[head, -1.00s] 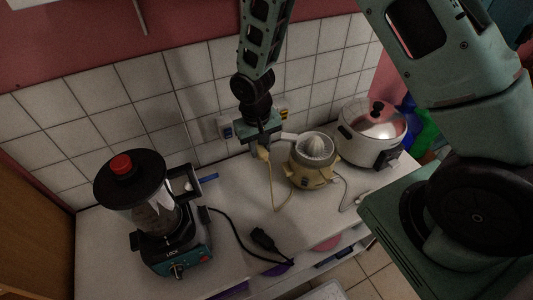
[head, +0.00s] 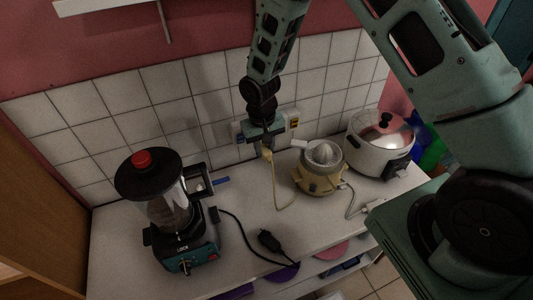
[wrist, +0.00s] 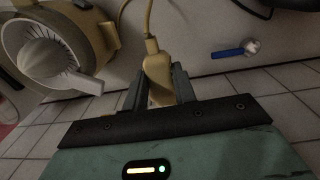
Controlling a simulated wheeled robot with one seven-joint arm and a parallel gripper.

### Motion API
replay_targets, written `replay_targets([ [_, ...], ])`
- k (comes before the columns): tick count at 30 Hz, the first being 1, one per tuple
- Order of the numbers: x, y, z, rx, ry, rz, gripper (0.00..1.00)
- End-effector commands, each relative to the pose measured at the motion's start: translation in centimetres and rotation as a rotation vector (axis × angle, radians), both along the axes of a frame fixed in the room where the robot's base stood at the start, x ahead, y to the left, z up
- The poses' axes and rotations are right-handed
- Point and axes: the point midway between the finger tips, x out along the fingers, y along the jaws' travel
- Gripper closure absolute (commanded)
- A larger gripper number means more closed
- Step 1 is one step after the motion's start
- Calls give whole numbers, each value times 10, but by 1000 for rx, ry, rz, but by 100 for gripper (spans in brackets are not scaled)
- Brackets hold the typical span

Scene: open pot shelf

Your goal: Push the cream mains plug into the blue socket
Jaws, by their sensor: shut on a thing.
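The cream mains plug (wrist: 158,78) is between the two fingers of my gripper (wrist: 157,88) in the wrist view, with its cord running away from it. In the head view, my gripper (head: 264,140) is shut on the cream plug (head: 267,154) above the counter, in front of the tiled wall. The blue socket (head: 238,132) is on the wall just left of my gripper and partly hidden by it. The plug looks apart from the socket. Its pins are not visible in either view.
A cream citrus juicer (head: 320,172), on the plug's cord, and a white cooker (head: 380,145) stand to the right. A blender (head: 165,215) stands left, its black plug (head: 268,240) loose on the counter (head: 240,195). A yellow-marked socket (head: 293,122) is right of my gripper.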

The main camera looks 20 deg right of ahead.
Motion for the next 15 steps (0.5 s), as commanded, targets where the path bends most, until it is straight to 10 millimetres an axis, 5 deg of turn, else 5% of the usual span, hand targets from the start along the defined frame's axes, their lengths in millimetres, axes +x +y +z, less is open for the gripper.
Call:
replay_targets([
  [4,4,-8,-20,-2,21,-12,100],
  [15,-8,-12,-34,-9,64,-10,100],
])
